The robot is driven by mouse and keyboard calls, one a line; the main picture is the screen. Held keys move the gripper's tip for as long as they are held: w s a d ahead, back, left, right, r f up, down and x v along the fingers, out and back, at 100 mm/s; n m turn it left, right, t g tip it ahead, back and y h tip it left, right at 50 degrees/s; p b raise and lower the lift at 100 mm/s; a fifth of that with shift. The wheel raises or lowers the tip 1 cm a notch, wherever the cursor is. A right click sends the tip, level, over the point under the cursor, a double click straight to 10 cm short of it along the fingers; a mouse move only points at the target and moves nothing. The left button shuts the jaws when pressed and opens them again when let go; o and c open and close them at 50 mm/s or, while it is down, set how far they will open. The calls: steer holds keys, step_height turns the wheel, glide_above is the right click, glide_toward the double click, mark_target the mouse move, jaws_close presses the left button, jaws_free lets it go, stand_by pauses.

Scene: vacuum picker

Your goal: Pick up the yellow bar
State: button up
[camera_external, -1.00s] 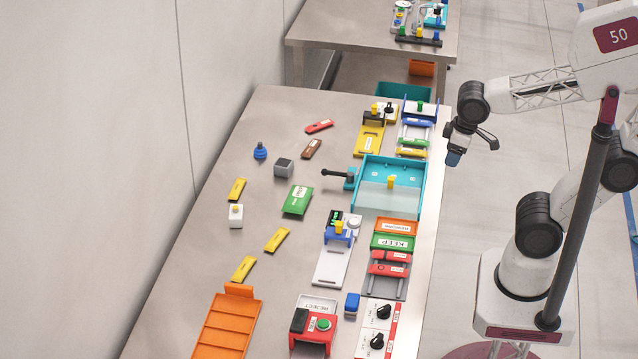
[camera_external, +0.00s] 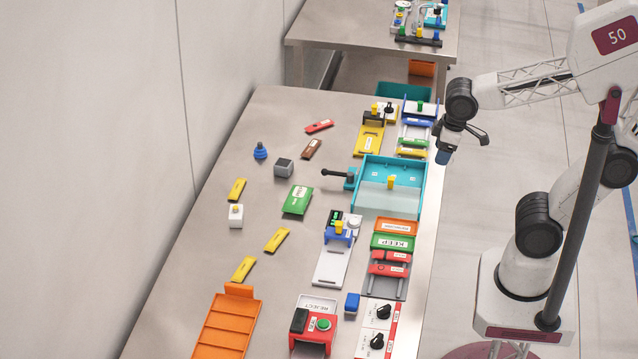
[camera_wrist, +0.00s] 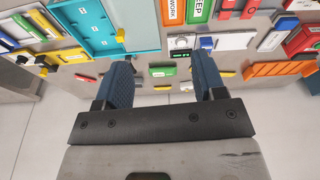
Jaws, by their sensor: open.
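Several yellow bars lie on the steel table in the external view: one at the left (camera_external: 237,189), one nearer the middle (camera_external: 277,240) and one just above the orange tray (camera_external: 243,269). Another yellow bar (camera_external: 411,152) sits in a rack at the table's right side. My gripper (camera_external: 443,157) is raised beside the table's right edge, well apart from the loose bars. In the wrist view, the two blue fingers of my gripper (camera_wrist: 164,75) are spread with nothing held between them. Small yellow pieces show far beyond the fingers, too small to match to particular bars.
An orange slotted tray (camera_external: 226,325) is at the front left. A teal bin (camera_external: 375,204) with a dark handle stands near my gripper. A green block (camera_external: 297,200), a grey cube (camera_external: 284,168) and a white button box (camera_external: 236,216) stand among the bars.

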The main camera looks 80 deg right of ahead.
steer(key=w+a+n, duration=0.2)
steer(key=w+n, duration=0.2)
steer(key=w, duration=0.8)
steer(key=n+g, duration=0.2)
steer(key=n, duration=0.8)
glide_above(279, 235)
step_height(279, 235, down, 18)
steer(key=shift+d+r, duration=0.1)
steer(key=shift+w, duration=0.15)
steer(key=shift+f, duration=0.25)
steer(key=shift+f, duration=1.2)
steer(key=shift+f, duration=0.1)
steer(key=shift+f, duration=2.5)
